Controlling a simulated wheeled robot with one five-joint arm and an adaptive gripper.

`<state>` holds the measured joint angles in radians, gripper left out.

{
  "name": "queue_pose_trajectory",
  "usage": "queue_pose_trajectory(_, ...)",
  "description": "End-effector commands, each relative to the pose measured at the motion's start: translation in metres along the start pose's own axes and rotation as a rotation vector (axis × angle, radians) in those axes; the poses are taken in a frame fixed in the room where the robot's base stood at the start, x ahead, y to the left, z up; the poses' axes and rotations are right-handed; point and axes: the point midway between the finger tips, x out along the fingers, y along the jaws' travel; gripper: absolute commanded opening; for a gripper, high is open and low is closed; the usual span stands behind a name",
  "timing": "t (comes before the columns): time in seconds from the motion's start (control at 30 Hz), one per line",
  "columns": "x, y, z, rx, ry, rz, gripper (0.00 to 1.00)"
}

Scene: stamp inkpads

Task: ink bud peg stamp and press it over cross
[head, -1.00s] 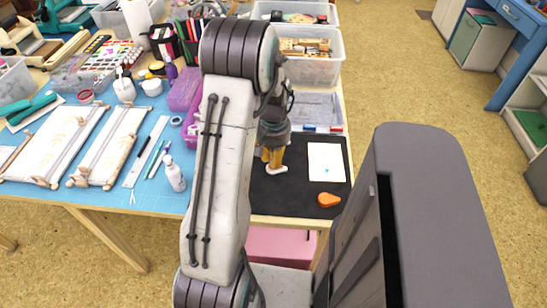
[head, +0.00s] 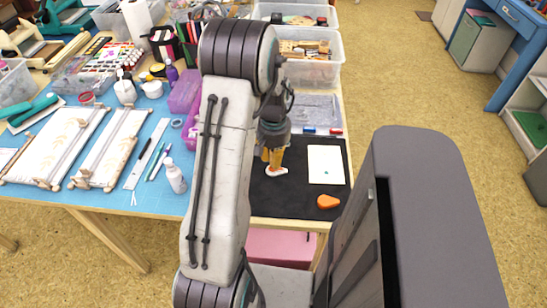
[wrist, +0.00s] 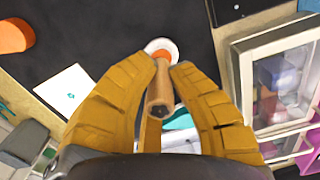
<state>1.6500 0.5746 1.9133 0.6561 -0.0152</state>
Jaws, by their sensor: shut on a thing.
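My gripper (wrist: 160,80) has yellow-brown fingers, shut on a wooden peg stamp (wrist: 159,92). In the head view my gripper (head: 272,157) hangs low over the black mat's left part. The stamp's far end points at a small round white thing with orange on it (wrist: 161,46), which also shows in the head view (head: 277,171). I cannot tell whether they touch. A white card (head: 325,164) with a small green cross (head: 326,173) lies to the right; the card also shows in the wrist view (wrist: 64,91). The stamp's face is hidden.
An orange object (head: 328,201) lies on the black mat (head: 285,205) near its front right. A teal object (wrist: 180,122) shows partly behind the fingers. A clear tray (head: 312,107) stands behind the mat. A white bottle (head: 175,177) stands left of my arm.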

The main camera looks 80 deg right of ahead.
Motion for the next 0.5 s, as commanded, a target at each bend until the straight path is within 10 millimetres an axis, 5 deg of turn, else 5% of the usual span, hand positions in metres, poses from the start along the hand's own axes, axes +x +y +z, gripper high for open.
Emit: queue_pose_trajectory(0.5, -0.020, 0.000, 0.000, 0.000, 0.000, 0.000, 0.00)
